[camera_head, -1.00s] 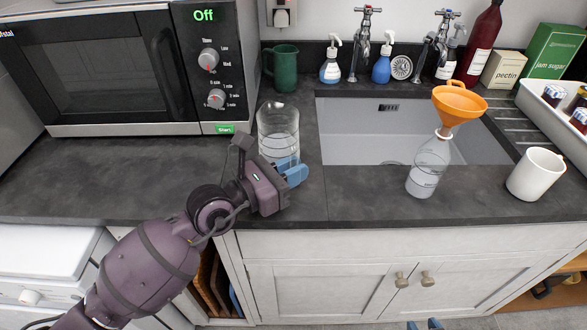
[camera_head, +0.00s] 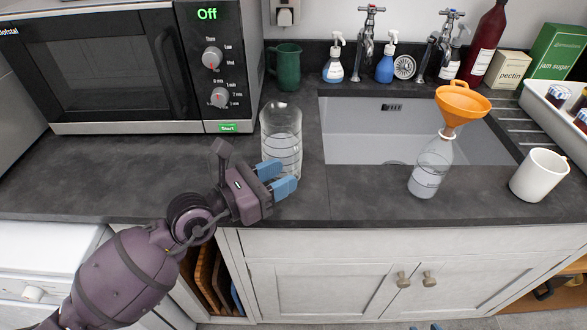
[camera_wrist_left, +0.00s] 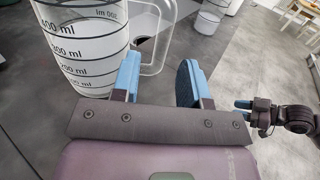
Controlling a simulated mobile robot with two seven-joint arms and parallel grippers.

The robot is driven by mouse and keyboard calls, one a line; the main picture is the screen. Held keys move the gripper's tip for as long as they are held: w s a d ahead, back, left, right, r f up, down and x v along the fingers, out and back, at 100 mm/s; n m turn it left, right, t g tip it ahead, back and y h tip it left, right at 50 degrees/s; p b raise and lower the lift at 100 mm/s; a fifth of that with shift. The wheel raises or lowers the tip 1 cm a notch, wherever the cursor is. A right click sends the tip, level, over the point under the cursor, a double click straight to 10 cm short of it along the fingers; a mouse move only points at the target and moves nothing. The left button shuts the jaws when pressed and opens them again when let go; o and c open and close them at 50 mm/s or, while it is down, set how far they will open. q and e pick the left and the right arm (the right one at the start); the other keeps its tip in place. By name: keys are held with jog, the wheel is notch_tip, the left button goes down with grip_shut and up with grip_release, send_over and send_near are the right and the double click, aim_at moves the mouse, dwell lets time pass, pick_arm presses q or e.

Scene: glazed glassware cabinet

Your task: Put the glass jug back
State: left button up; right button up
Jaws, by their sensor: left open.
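The clear glass jug (camera_head: 281,135), with dark measuring lines, stands upright on the dark worktop between the microwave and the sink. My left gripper (camera_head: 275,178) is open and empty in front of the jug's lower part, its blue fingers overlapping the base in the head view. In the left wrist view the jug (camera_wrist_left: 85,45) stands just beyond my left gripper (camera_wrist_left: 160,80), and its handle reaches across above the gap between the fingers. The handle does not look gripped. My right gripper (camera_wrist_left: 242,113) shows small at the right, its fingers apart; only its tips show at the head view's bottom edge.
The microwave (camera_head: 100,70) stands left. A green mug (camera_head: 287,66) is behind the jug. The sink (camera_head: 400,135) lies right, with a bottle (camera_head: 430,170) holding an orange funnel (camera_head: 462,103) and a white mug (camera_head: 538,175) at its front. The worktop left of the jug is clear.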

pick_arm(q)
jog(key=v, duration=0.6)
jog(key=shift+s+a+f, duration=0.1)
jog(key=shift+f, duration=0.05)
jog(key=shift+s+a+b, duration=0.3)
jog(key=shift+s+a, duration=0.05)
jog(key=shift+a, duration=0.2)
jog(key=shift+s+a, duration=0.2)
